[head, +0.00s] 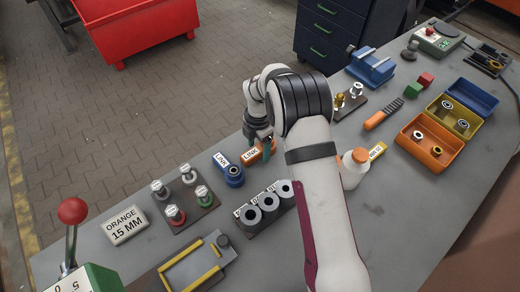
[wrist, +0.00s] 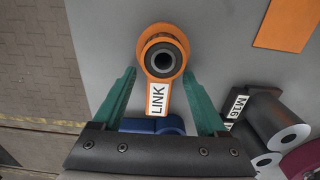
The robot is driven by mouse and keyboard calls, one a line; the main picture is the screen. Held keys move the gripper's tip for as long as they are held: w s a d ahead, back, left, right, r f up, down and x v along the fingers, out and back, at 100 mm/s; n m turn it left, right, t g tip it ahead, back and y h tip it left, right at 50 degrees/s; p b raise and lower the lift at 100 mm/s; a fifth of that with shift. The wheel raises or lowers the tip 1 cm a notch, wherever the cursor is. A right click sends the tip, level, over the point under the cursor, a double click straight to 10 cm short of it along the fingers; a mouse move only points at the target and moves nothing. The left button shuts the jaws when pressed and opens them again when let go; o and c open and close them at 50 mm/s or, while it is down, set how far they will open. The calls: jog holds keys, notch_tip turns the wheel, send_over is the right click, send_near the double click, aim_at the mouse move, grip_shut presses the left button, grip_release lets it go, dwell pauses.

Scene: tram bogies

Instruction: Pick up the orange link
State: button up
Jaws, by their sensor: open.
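The orange link (wrist: 178,57) has a round eye with a dark-centred bush and a shank with a white LINK label. In the head view the orange link (head: 250,156) lies on the grey bench, partly hidden by my arm. My gripper (wrist: 159,72) is open, with one green finger on each side of the link's shank and the tips near the lower part of the eye. Nothing is gripped; whether the fingers are down at the link's height cannot be told. In the head view my gripper (head: 266,146) is over the link, its tips partly hidden.
A blue link (head: 232,176) lies just left of the orange one. A holder with grey cylinders (head: 268,203) stands close in front. A tray with several coloured-ringed parts (head: 183,207) and an ORANGE 15 MM sign (head: 125,226) are left. Open bins (head: 430,145) stand right.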

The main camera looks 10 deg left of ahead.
grip_shut()
jog(key=shift+r, duration=0.1)
dwell(1.2)
